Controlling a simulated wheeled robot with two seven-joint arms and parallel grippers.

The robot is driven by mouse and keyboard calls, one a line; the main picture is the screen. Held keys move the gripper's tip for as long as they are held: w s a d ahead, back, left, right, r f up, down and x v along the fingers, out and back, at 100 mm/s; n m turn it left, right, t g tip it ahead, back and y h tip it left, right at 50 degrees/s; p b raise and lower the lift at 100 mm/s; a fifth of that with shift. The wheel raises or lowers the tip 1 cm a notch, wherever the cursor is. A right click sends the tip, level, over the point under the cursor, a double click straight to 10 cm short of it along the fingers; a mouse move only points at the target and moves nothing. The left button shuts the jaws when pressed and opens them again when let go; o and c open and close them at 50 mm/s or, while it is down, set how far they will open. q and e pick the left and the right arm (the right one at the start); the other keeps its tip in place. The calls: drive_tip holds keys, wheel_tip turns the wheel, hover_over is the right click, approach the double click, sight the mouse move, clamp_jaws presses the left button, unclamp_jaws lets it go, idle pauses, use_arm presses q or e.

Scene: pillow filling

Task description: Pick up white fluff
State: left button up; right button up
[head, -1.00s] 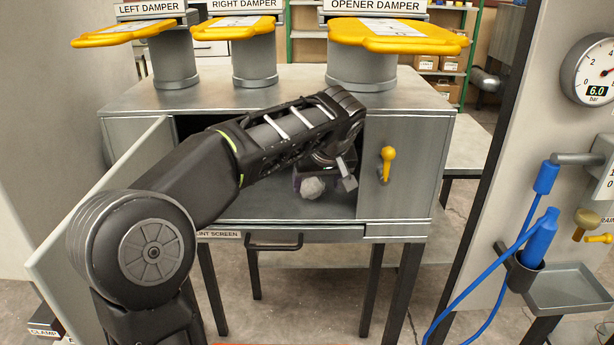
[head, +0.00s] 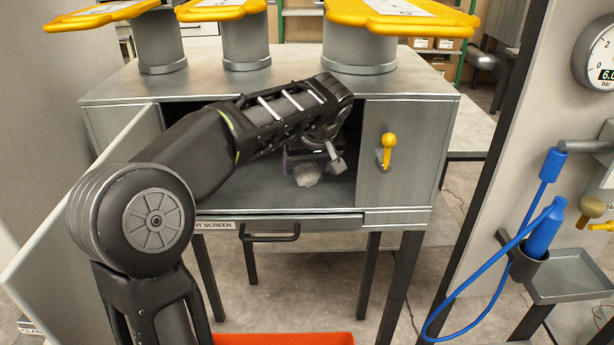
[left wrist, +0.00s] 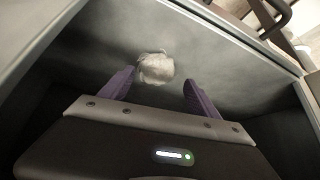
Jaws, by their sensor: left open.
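The white fluff (head: 307,174) is a small pale lump on the grey floor of the open cabinet compartment. It also shows in the left wrist view (left wrist: 155,68), just beyond the fingertips and roughly centred between them. My left gripper (left wrist: 157,82) has purple fingers spread wide with nothing between them. In the head view my left arm reaches into the cabinet, and the left gripper (head: 308,158) is partly hidden under the wrist, close to the fluff. My right gripper is not in view.
The cabinet (head: 400,140) has a door (head: 70,230) swung open at left and a yellow handle (head: 387,148) at right. A lint screen drawer (head: 275,225) lies below the opening. An orange bin (head: 285,339) shows at the bottom edge. Yellow-topped dampers (head: 400,15) stand above.

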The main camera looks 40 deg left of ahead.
sight(308, 171)
use_arm(q)
drive_tip(key=p+x, duration=0.1)
drive_tip(key=x, duration=0.4)
drive_tip(key=shift+w+d, duration=0.1)
drive_tip(key=shift+w, duration=0.1)
idle(0.6)
drive_tip(key=c, duration=1.4)
